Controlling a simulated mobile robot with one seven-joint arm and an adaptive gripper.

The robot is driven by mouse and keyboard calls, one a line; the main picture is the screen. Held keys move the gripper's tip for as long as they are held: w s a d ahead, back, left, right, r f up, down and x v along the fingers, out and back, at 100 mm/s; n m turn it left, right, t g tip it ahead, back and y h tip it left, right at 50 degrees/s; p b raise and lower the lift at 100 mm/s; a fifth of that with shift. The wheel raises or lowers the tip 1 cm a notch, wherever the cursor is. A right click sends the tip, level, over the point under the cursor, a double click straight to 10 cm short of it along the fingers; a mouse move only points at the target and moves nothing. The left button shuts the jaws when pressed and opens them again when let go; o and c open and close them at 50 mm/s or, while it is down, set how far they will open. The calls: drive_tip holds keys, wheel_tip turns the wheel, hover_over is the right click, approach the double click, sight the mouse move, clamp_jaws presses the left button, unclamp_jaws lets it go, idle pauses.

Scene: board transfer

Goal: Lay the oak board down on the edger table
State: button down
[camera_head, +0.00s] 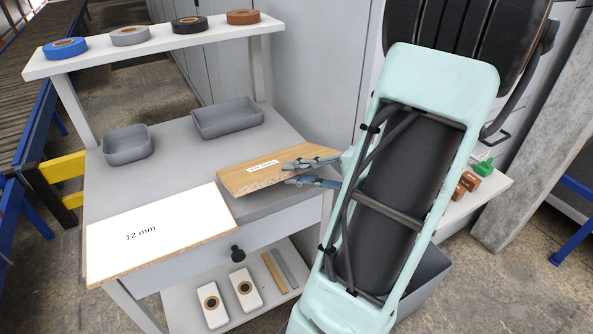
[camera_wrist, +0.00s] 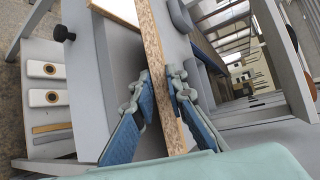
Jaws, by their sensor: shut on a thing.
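The oak board (camera_head: 265,165) has a wood-coloured top, a speckled chipboard edge and a small white label. It is at the right of the grey edger table (camera_head: 176,162), roughly level; I cannot tell whether it touches the top. My gripper (camera_head: 308,173) is shut on its right end. In the wrist view, the oak board's narrow edge (camera_wrist: 156,45) runs between the fingers of my gripper (camera_wrist: 161,88), with blue pads on both sides. My mint arm hides part of the table's right side.
A white board marked 12 mm (camera_head: 165,232) lies at the table's front left, close to the oak board. Two grey bins (camera_head: 227,118) stand at the back. Several tape rolls (camera_head: 189,25) sit on the raised shelf. The table is bare between bins and boards.

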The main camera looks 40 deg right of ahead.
drive_tip(key=shift+f+b, duration=0.25)
drive_tip(key=shift+b, duration=0.05)
drive_tip(key=c, duration=1.8)
unclamp_jaws()
drive_tip(key=shift+c, duration=0.2)
drive_tip(key=shift+o, duration=0.2)
drive_tip(key=shift+r, duration=0.15)
drive_tip(key=shift+r+p, duration=0.1)
drive_tip(key=shift+p, duration=0.5)
drive_tip(key=g+h+p, duration=0.1)
drive_tip(key=g+p, duration=0.1)
drive_tip(key=shift+r+p, duration=0.2)
drive_tip(key=shift+p, duration=0.2)
drive_tip(key=g+p, duration=0.1)
drive_tip(key=p, duration=0.1)
drive_tip(key=g+h+p, duration=0.1)
drive_tip(key=g+p, duration=0.1)
drive_tip(key=p, duration=0.1)
drive_tip(key=g+h+p, duration=0.1)
drive_tip(key=p, duration=0.1)
drive_tip(key=shift+s+d+r, duration=0.1)
drive_tip(key=shift+s+r, duration=0.15)
drive_tip(key=shift+s, duration=0.05)
drive_tip(key=shift+g+p, duration=0.5)
drive_tip(key=shift+p, duration=0.3)
drive_tip(key=shift+s+d+f+g+p, duration=0.1)
drive_tip(key=shift+f+g+p, duration=0.1)
drive_tip(key=shift+g+p, duration=0.15)
